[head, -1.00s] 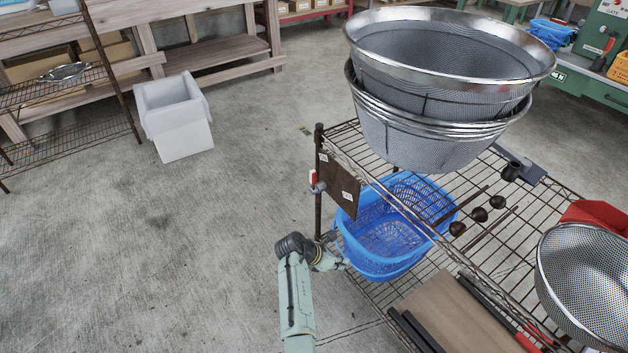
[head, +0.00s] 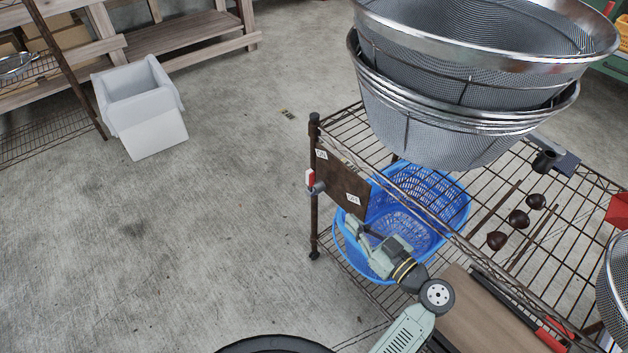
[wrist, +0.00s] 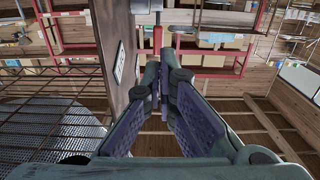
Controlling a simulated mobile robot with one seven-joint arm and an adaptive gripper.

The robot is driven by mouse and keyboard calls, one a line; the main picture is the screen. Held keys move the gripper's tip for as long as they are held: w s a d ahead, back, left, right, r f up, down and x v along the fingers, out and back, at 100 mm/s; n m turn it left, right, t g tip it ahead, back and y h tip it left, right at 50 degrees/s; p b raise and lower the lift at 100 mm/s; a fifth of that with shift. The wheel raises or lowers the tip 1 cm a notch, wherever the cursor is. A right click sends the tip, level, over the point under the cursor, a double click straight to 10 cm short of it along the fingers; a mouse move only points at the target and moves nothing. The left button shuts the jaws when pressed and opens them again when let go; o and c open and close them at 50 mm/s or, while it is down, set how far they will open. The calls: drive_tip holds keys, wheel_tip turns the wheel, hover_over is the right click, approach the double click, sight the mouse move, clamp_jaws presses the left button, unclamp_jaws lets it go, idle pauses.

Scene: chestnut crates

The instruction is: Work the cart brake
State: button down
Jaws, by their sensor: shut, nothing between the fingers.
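The cart brake is a small lever with a red and white handle (head: 310,178) on a grey pivot, beside the cart's corner post in the head view. A brown plate (head: 342,185) with white labels is fixed next to it. My gripper (head: 352,222) is below and right of the lever in the picture, apart from it, in front of the blue basket. Its fingers are shut and empty. In the wrist view the fingers (wrist: 163,72) point forward just right of the brown plate (wrist: 113,45).
The wire cart (head: 314,128) carries stacked mesh sieves (head: 440,120), a blue basket (head: 440,190) and several dark round chestnuts (head: 518,218). A white bin (head: 150,130) stands on the floor at the left. The floor left of the cart is clear.

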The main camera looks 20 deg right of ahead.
drive_tip(key=p, duration=0.5)
approach(311, 178)
drive_tip(key=x, duration=0.5)
drive_tip(key=shift+w+f, duration=0.35)
drive_tip(key=shift+w+a+f, duration=0.15)
drive_tip(key=shift+w+a, duration=0.1)
drive_tip(key=shift+w, duration=0.35)
drive_tip(key=shift+w, duration=0.1)
drive_tip(key=shift+w+a+r+g+b, duration=0.2)
drive_tip(key=shift+w+a+g+b, duration=0.15)
drive_tip(key=shift+w, duration=0.25)
drive_tip(key=shift+w+r+g+h, duration=0.15)
drive_tip(key=shift+g+h, duration=0.15)
drive_tip(key=shift+g, duration=0.05)
drive_tip(key=shift+w+r, duration=0.1)
